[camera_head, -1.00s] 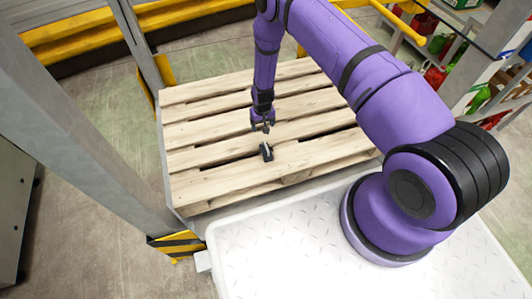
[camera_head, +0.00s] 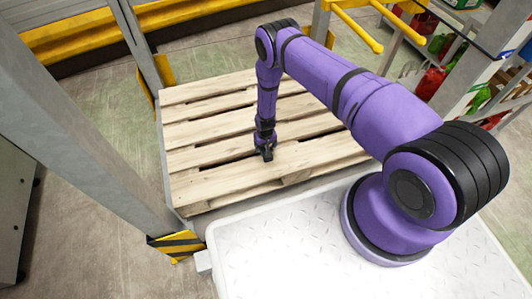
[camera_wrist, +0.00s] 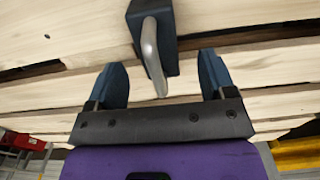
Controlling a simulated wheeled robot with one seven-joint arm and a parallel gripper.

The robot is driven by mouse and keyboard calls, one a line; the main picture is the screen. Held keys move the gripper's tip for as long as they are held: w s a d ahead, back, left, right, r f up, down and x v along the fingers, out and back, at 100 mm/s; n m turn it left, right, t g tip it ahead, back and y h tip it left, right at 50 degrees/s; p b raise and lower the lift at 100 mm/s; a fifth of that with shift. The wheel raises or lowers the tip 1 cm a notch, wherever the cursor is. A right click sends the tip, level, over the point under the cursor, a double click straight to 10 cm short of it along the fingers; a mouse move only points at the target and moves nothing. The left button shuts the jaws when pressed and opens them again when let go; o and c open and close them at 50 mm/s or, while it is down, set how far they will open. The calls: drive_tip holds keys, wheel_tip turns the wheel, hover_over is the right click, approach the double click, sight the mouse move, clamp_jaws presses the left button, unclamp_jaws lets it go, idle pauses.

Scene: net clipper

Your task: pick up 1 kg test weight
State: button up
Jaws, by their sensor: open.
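The test weight (camera_wrist: 157,52) is a dark block with a curved silver handle on it. In the wrist view it lies on the pallet at the top centre, just beyond the fingers. My gripper (camera_wrist: 165,83) is open, with one blue-grey finger to each side of the handle's near end; nothing is between the fingers but the handle's tip, and I cannot tell its exact depth. In the head view my gripper (camera_head: 264,153) is down at the weight (camera_head: 268,156), which it largely hides.
The weight rests on a slatted wooden pallet (camera_head: 215,185) with dark gaps between boards. A grey post (camera_head: 85,125) stands at the left, with a yellow-black guard (camera_head: 178,245) near the pallet's corner. Shelves with red and green goods (camera_head: 478,100) stand at the right.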

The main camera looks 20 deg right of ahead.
drive_tip(key=shift+d+f, duration=0.1)
drive_tip(key=shift+f, duration=1.8)
drive_tip(key=shift+w, duration=0.1)
clamp_jaws()
